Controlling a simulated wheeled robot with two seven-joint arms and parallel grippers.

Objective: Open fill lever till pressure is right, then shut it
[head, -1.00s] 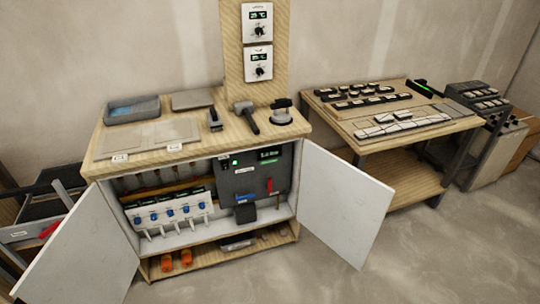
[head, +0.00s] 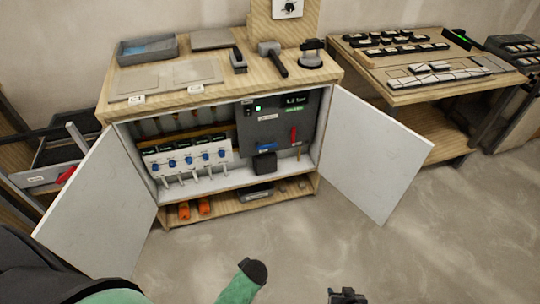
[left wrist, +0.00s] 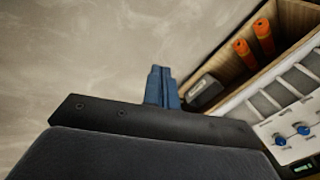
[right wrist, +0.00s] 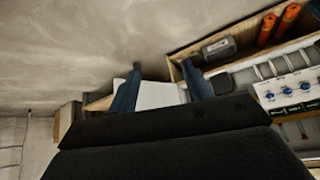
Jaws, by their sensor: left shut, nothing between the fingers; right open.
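The open cabinet (head: 240,199) holds a dark grey panel (head: 272,128) on its right side. A red lever (head: 294,134) points roughly upright on that panel. A small display (head: 295,99) with pale digits sits above it; I cannot read the number surely. A green light (head: 258,108) glows at the panel's upper left. My right gripper (head: 347,294) shows at the bottom of the head view, well short of the cabinet. In the right wrist view its blue fingers (right wrist: 162,85) are apart and empty. My left gripper (left wrist: 160,86) is shut and empty in the left wrist view, clear of the cabinet.
A white manifold with several blue knobs (head: 190,160) fills the cabinet's left side. The left door (head: 100,210) and right door (head: 370,155) stand open at either side. Orange items (head: 204,206) lie on the low shelf. The floor in front is clear.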

